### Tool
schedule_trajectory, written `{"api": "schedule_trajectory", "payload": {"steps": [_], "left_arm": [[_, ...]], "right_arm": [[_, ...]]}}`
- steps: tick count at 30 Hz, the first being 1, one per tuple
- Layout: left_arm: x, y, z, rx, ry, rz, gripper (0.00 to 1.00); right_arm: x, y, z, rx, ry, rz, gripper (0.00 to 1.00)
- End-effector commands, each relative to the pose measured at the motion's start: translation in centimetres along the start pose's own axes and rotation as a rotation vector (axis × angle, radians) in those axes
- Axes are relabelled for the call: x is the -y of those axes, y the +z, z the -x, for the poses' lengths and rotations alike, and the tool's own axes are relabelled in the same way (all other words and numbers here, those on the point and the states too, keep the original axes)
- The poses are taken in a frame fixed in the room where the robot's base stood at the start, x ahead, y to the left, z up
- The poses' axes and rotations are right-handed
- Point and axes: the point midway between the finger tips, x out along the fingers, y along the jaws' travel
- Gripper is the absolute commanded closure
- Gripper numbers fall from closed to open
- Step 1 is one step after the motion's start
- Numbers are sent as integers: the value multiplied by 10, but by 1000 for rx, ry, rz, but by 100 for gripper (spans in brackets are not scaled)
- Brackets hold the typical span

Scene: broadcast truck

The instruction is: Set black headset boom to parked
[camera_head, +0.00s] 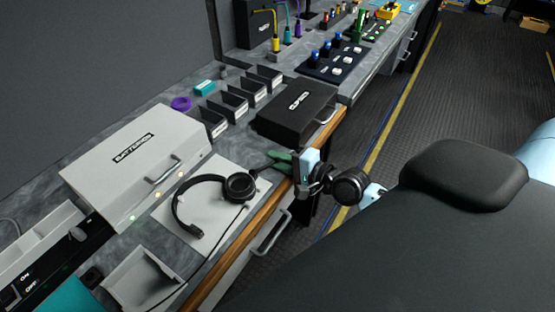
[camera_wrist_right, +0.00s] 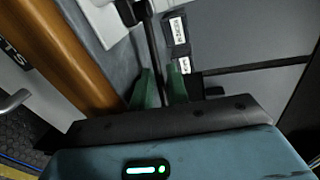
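The black headset (camera_head: 178,209) lies on a pale mat (camera_head: 201,238) on the counter, its round ear cup (camera_head: 240,187) toward the right. Its thin boom reaches right from the ear cup toward the counter's front edge. My right gripper (camera_head: 281,160) is at that edge with its green fingers around the boom's outer end. In the right wrist view, the dark boom (camera_wrist_right: 151,40) runs between the two close-set green fingers (camera_wrist_right: 162,88) and nearly fills the gap. The boom's tip is hidden by the gripper. My left gripper is not in view.
A black case (camera_head: 297,113) stands just behind my right gripper, and a white batteries case (camera_head: 135,150) left of the headset. Dark open bins (camera_head: 240,98) line the back. A wooden edge (camera_head: 245,235) runs along the front. A large black padded shape (camera_head: 465,172) fills the lower right.

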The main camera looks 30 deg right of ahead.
Motion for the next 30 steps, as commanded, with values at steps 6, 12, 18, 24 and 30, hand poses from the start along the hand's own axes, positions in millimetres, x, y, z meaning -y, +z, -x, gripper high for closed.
{"api": "schedule_trajectory", "payload": {"steps": [6,12,18,24,30], "left_arm": [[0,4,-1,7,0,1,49],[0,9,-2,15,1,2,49],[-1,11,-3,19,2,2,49],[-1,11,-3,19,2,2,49],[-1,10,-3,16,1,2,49]], "right_arm": [[-2,0,28,1,4,2,84],[-2,0,55,1,4,1,84],[-1,0,70,1,2,1,84],[0,0,74,1,0,1,84],[1,0,74,1,0,1,88]]}}
